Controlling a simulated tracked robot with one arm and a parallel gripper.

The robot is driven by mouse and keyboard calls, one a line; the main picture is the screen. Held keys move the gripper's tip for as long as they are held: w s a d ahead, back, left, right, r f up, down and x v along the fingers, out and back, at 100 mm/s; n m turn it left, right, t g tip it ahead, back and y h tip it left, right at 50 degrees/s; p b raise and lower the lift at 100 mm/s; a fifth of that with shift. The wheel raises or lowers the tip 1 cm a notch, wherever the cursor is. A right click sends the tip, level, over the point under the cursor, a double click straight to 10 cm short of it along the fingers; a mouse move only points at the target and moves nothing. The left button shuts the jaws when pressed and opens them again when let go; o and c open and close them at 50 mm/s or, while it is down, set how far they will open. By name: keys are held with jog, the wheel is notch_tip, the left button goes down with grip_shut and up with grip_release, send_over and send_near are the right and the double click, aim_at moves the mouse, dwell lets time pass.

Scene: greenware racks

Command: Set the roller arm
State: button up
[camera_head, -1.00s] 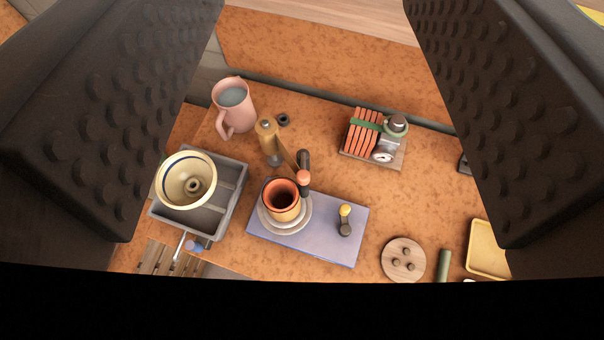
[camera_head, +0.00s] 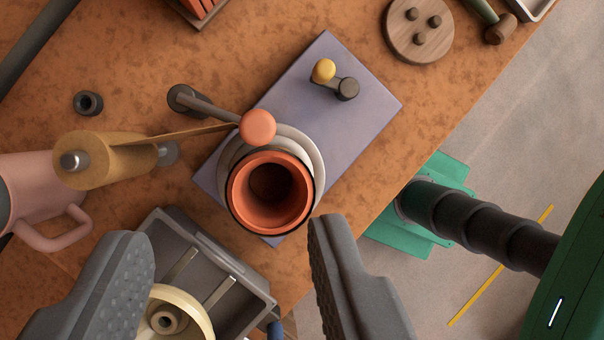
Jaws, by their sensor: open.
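The roller arm (camera_head: 208,107) is a thin grey bar. It runs from a dark round pivot at its left end to a salmon round knob (camera_head: 257,127) at its right end. The knob overlaps the far rim of an orange pot (camera_head: 245,190), which stands on a pale round wheel (camera_head: 312,150) on a blue-grey base plate (camera_head: 300,75). A tan cylinder (camera_head: 118,158) with a flat tan strip points at the knob from the left. My gripper (camera_head: 228,235) is open and empty, its fingers at the lower edge, nearer than the pot. The gap below the knob is hidden.
A pink jug (camera_head: 35,180) is at left. A lever with a yellow knob (camera_head: 323,70) stands on the plate. A round wooden disc (camera_head: 415,45) lies top right. The table edge runs diagonally at right.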

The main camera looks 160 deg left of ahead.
aim_at(259, 132)
jog(key=shift+g, duration=0.3)
jog(key=p+x, duration=0.1)
jog(key=x, duration=0.4)
jog(key=p+x, duration=0.1)
jog(key=x, duration=0.4)
jog(key=p+x, duration=0.1)
jog(key=x, duration=0.4)
jog(key=shift+s+a+f, duration=0.15)
jog(key=shift+s+a, duration=0.05)
jog(key=shift+s, duration=0.05)
